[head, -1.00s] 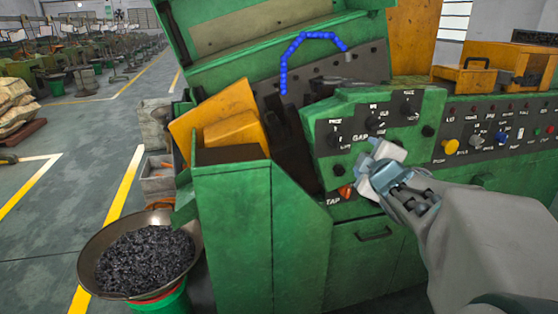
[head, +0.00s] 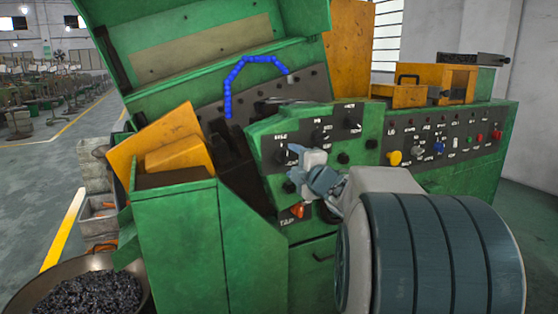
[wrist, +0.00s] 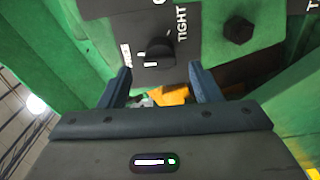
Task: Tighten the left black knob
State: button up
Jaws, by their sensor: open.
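The left black knob (head: 281,156) is on the dark label plate of the machine's green control panel (head: 262,138). In the wrist view a black knob (wrist: 160,53) beside the word TIGHT lies just beyond and between my fingertips, and I take it to be the same knob. My gripper (head: 297,163) is open and empty, just right of the knob in the head view. Its two dark blue fingers also show in the wrist view (wrist: 162,78). They appear apart from the knob. Part of the lower panel is hidden behind my gripper.
Other black knobs (head: 353,123) sit up and right on the panel, and a black hexagonal knob (wrist: 238,30) shows in the wrist view. An orange-red knob (head: 297,210) is below my gripper. A blue segmented hose (head: 238,70) arches above. A pan of dark pieces (head: 85,295) stands lower left.

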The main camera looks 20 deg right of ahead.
aim_at(287, 157)
jog(key=shift+w+a, duration=0.1)
jog(key=shift+w, duration=2.05)
jog(key=c, duration=1)
